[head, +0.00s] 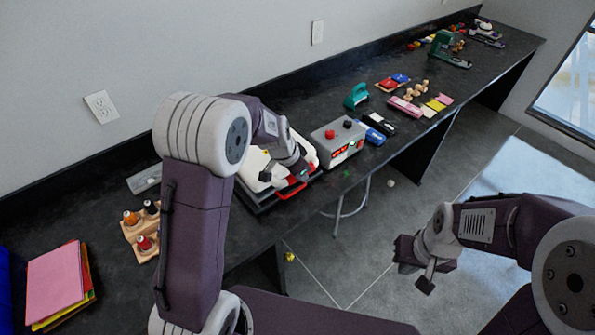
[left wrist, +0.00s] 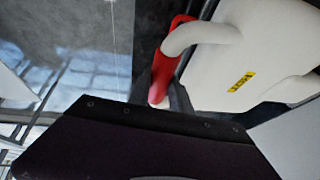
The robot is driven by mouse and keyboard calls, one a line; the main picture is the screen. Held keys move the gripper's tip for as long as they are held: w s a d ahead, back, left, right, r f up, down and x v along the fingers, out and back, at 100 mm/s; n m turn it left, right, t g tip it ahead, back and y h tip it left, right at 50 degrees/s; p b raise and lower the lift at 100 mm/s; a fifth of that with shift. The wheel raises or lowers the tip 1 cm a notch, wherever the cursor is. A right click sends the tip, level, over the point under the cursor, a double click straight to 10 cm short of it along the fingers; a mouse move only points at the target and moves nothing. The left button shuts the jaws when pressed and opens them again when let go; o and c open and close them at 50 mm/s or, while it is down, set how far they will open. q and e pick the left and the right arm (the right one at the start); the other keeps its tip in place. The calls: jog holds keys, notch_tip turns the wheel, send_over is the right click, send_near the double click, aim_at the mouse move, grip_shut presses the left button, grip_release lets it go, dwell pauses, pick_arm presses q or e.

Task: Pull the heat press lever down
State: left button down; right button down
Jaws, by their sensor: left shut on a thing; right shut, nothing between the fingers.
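The heat press (head: 309,157) is white with a dark base and stands on the black counter, partly hidden behind my left arm. Its red lever (head: 291,192) shows low at the press's front edge. In the left wrist view the red lever (left wrist: 169,68) runs up to a white arm of the press body (left wrist: 245,55). My left gripper (head: 292,178) is at the front of the press, shut on the lever; its fingers are mostly hidden in the head view. My right gripper (head: 427,276) is shut and empty, over the floor away from the counter.
A grey control box (head: 337,142) with a red button stands just right of the press. A wooden rack with small bottles (head: 141,226) and coloured paper sheets (head: 54,282) lie to the left. A teal stapler-like tool (head: 356,96) and stamps stand farther along the counter (head: 110,290).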

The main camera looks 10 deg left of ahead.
pick_arm(q)
jog(key=c, duration=1.4)
grip_release()
jog(key=shift+s+d+f, duration=0.2)
jog(key=shift+s+f, duration=0.35)
jog(key=shift+o, duration=1.1)
jog(key=shift+w+d, duration=0.1)
jog(key=shift+w+r, duration=0.15)
jog(key=shift+r, duration=0.05)
jog(key=shift+r, duration=0.1)
jog(key=shift+r, duration=0.3)
jog(key=v, duration=0.8)
jog(key=shift+p, duration=0.3)
jog(key=shift+r, duration=0.15)
